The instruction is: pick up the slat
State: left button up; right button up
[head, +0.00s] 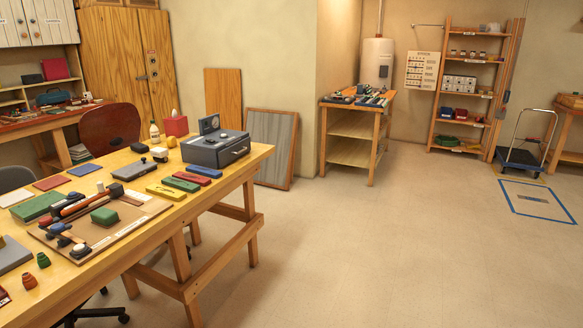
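I cannot pick out with certainty a thing that is the slat. A small dark flat strip (533,199) lies inside the blue taped rectangle (540,212) on the floor at the right; it is too small to tell if it is a slat or a label. A brown wooden board (222,92) stands upright against the wall behind the workbench. A grey framed panel (271,146) leans against the wall beside it. Neither of my grippers is in view.
A wooden workbench (235,180) crowded with blocks, tools and a grey box (215,149) fills the left. Chairs stand behind it. A side table (350,112), open shelf (468,90) and trolley (522,160) stand at the back. The middle floor is clear.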

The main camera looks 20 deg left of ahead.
aim_at(185, 185)
jog(key=i+u, duration=0.35)
jog(key=i, duration=0.15)
jog(key=i+u, duration=0.4)
jog(key=i+l+u, duration=0.35)
jog(key=i, duration=0.25)
jog(key=j, duration=0.1)
